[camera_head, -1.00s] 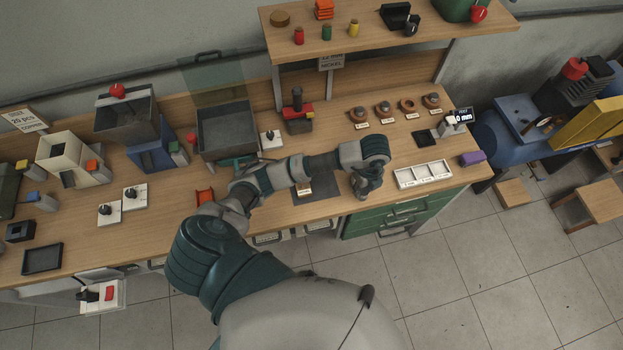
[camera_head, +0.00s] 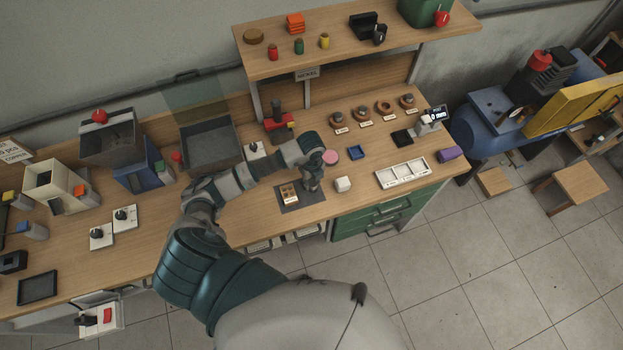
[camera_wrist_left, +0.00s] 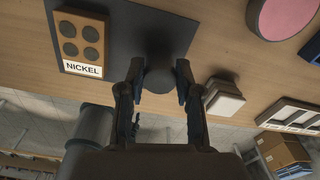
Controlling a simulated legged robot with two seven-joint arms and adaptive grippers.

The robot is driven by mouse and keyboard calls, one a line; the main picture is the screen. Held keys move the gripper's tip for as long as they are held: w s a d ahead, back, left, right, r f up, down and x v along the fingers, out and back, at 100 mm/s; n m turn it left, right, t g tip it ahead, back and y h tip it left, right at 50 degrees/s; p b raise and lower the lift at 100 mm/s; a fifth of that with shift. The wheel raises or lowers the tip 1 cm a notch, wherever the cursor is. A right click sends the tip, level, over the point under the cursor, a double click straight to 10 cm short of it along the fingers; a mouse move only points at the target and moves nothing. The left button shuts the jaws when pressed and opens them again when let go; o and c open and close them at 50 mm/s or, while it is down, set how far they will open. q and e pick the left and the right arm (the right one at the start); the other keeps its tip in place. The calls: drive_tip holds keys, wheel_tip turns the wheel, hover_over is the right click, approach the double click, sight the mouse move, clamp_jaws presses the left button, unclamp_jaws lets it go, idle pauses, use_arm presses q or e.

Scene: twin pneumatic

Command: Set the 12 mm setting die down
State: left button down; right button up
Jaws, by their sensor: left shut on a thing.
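My left gripper (camera_head: 313,184) is over the right part of a dark mat (camera_head: 316,199) on the bench. In the left wrist view its two fingers (camera_wrist_left: 158,92) are closed on a dark, round piece, the setting die (camera_wrist_left: 158,76). The die is in shadow, and its size marking cannot be read. I cannot tell whether its underside touches the mat (camera_wrist_left: 125,30). A wooden block with several dark round spots and a NICKEL label (camera_wrist_left: 82,40) lies on the mat beside the gripper; the head view shows it too (camera_head: 289,194). My right gripper is not in view.
A white block (camera_head: 343,184) stands right of the mat. A pink disc (camera_head: 330,156), a blue tray (camera_head: 357,152) and a white compartment tray (camera_head: 403,172) are nearby. Several round pieces with labels (camera_head: 384,107) line the back. A red-and-black press (camera_head: 279,123) stands behind the gripper.

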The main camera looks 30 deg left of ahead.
sight(311, 181)
use_arm(q)
drive_tip(key=shift+d, duration=0.15)
drive_tip(key=c, duration=0.8)
unclamp_jaws()
drive_tip(key=shift+f, duration=0.1)
drive_tip(key=shift+a, duration=0.2)
wheel_tip(311, 181, up, 12)
drive_tip(key=shift+r+b, duration=0.15)
drive_tip(key=shift+b, duration=0.6)
